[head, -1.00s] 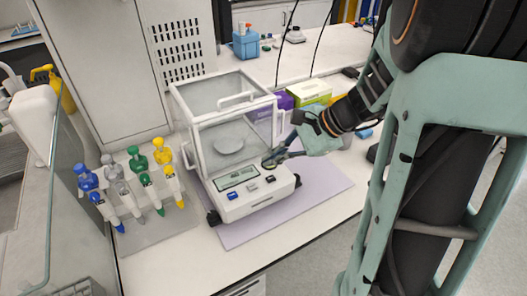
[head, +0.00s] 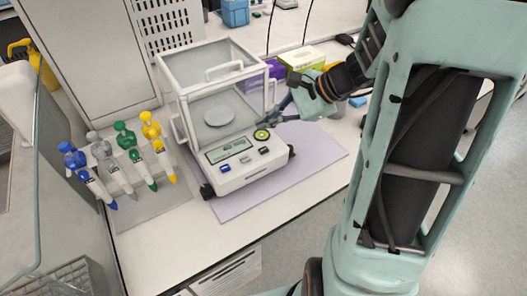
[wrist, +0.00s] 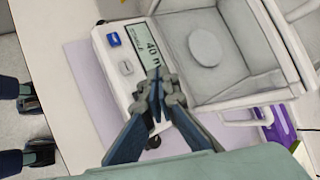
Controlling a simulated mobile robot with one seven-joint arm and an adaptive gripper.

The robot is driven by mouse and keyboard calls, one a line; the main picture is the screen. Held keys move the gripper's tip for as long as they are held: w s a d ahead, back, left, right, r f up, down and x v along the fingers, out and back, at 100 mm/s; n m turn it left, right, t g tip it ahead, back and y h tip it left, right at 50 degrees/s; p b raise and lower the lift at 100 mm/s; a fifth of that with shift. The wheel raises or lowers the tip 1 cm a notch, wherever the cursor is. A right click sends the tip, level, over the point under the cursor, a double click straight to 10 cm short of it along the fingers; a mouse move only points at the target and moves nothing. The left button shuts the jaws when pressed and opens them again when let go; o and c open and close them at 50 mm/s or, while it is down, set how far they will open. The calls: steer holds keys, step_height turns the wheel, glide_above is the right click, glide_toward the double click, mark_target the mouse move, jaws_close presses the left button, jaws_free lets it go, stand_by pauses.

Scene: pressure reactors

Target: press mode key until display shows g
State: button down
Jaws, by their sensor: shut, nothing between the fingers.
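The white balance (head: 235,176) stands on the bench with a glass draft shield and a round pan (head: 219,116). Its display (head: 228,150) is lit; in the wrist view the display (wrist: 151,47) shows what looks like 40 and a unit character I cannot read surely. Below it are a blue key (head: 225,168), a grey key (head: 245,159) and a dark key (head: 264,150). Key labels are too small to read. My gripper (head: 264,122) is shut and empty, above the balance's right side near the round level. In the wrist view its fingers hide the dark key.
A rack (head: 150,204) of several coloured pipettes stands left of the balance. A purple box (head: 262,72) and a green-white box (head: 301,58) stand behind, near my gripper. A lilac mat (head: 310,147) lies under the balance, with clear bench in front.

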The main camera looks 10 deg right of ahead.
mark_target(266, 150)
step_height(266, 150, down, 7)
steer(key=b, duration=0.5)
steer(key=shift+r, duration=0.1)
stand_by(1.1)
steer(key=shift+f+b, duration=0.4)
steer(key=shift+f+b, duration=0.45)
stand_by(0.5)
steer(key=shift+r+p, duration=0.65)
steer(key=shift+r, duration=0.2)
steer(key=shift+r, duration=0.15)
step_height(266, 150, up, 5)
steer(key=p, duration=0.4)
